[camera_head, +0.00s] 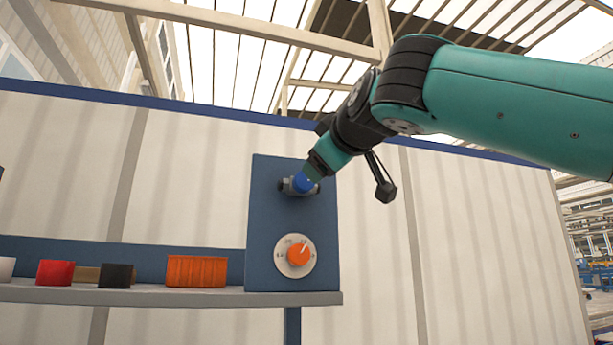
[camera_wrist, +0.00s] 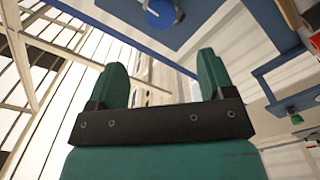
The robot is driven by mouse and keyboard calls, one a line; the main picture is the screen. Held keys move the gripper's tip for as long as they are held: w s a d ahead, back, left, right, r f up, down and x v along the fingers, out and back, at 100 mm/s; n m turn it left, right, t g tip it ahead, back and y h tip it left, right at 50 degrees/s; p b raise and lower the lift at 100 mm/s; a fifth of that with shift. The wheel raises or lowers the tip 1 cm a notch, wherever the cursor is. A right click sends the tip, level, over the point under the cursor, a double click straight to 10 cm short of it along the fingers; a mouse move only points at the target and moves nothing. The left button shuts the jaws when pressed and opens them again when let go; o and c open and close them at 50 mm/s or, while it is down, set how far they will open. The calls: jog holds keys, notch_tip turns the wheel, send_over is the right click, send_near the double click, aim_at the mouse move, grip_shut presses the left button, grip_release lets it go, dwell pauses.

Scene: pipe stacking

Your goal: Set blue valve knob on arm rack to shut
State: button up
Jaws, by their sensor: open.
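The blue valve knob (camera_head: 301,184) sits on a grey valve body near the top of an upright dark blue panel (camera_head: 265,225). My gripper (camera_head: 314,170) reaches in from the upper right, its tip beside or just in front of the knob and partly covering it. In the wrist view my gripper (camera_wrist: 160,62) has its two teal fingers wide apart with nothing between them. There the blue knob (camera_wrist: 160,13) shows at the top edge, beyond the fingertips. I cannot tell the knob's handle direction or whether a finger touches it.
An orange dial knob (camera_head: 298,255) on a white plate is lower on the panel. The shelf (camera_head: 200,296) to the left holds an orange box (camera_head: 197,271), a black cup (camera_head: 117,276), and a red cup (camera_head: 55,273). A pale wall stands behind.

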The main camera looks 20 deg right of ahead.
aim_at(306, 181)
jog(key=w+p, duration=0.5)
jog(key=w, duration=0.7)
jog(key=shift+w+r, duration=0.2)
jog(key=shift+w+f+p, duration=0.15)
jog(key=shift+w+p, duration=0.25)
jog(key=shift+w, duration=0.2)
jog(key=c, duration=0.9)
